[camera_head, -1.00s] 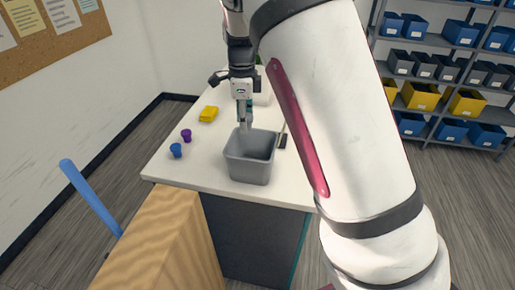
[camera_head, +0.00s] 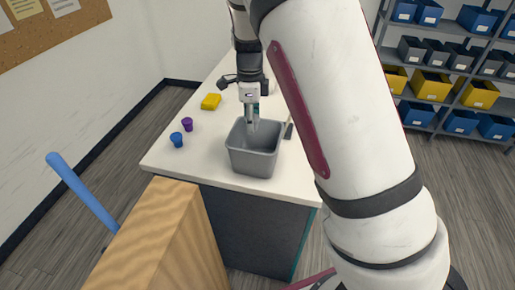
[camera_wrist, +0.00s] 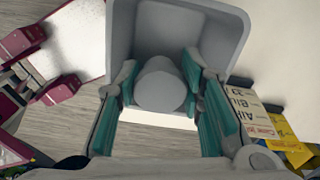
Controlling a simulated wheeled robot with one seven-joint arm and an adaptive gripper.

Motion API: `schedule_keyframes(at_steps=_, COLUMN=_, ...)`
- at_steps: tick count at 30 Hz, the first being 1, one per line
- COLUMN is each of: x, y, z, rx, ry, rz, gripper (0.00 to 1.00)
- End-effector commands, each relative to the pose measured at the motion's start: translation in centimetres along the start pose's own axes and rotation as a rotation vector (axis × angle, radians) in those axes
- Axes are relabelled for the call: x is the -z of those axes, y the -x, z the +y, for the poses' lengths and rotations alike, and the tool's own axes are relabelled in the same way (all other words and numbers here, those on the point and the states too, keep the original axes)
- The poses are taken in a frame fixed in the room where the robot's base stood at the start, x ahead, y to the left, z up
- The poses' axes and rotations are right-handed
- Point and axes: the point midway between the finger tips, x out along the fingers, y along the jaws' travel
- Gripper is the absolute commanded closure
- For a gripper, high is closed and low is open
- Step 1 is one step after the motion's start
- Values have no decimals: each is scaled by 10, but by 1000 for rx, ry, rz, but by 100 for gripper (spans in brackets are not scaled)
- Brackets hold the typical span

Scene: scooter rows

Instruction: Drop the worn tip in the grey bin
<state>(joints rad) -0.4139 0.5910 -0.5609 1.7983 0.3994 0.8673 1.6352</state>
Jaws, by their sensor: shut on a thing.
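My gripper (camera_head: 253,118) is shut on a pale grey, round-ended cylinder, the worn tip (camera_wrist: 160,86), between its teal-lined fingers. The wrist view shows the tip end-on. The grey bin (camera_head: 253,163) is an open, square tub standing on the white counter near its front edge. In the head view my fingertips are over the bin's opening, towards its back side. In the wrist view the bin's wall (camera_wrist: 121,38) surrounds the upper part of the tip. How far the tip is above the bin floor cannot be told.
A blue cup (camera_head: 177,139), a purple cup (camera_head: 187,124) and a yellow block (camera_head: 211,102) stand left of the bin. A dark flat thing (camera_head: 288,131) lies just right of it. A wooden post (camera_head: 160,235) is in the foreground; shelves with bins are at the right.

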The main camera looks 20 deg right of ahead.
Motion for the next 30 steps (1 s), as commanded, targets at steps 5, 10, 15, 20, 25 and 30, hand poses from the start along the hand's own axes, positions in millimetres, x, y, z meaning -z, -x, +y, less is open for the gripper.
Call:
schedule_keyframes(at_steps=5, x=0, y=-1, z=0, rx=0, ry=0, rz=0, gripper=100)
schedule_keyframes(at_steps=10, x=0, y=-1, z=0, rx=0, ry=0, rz=0, gripper=50)
schedule_keyframes(at_steps=15, x=0, y=-1, z=0, rx=0, ry=0, rz=0, gripper=42)
schedule_keyframes(at_steps=20, x=0, y=0, z=0, rx=0, ry=0, rz=0, gripper=42)
schedule_keyframes(at_steps=25, x=-1, y=11, z=0, rx=2, ry=1, rz=-3, gripper=42)
schedule_keyframes(at_steps=30, x=-1, y=42, z=-1, rx=4, ry=1, rz=-3, gripper=42)
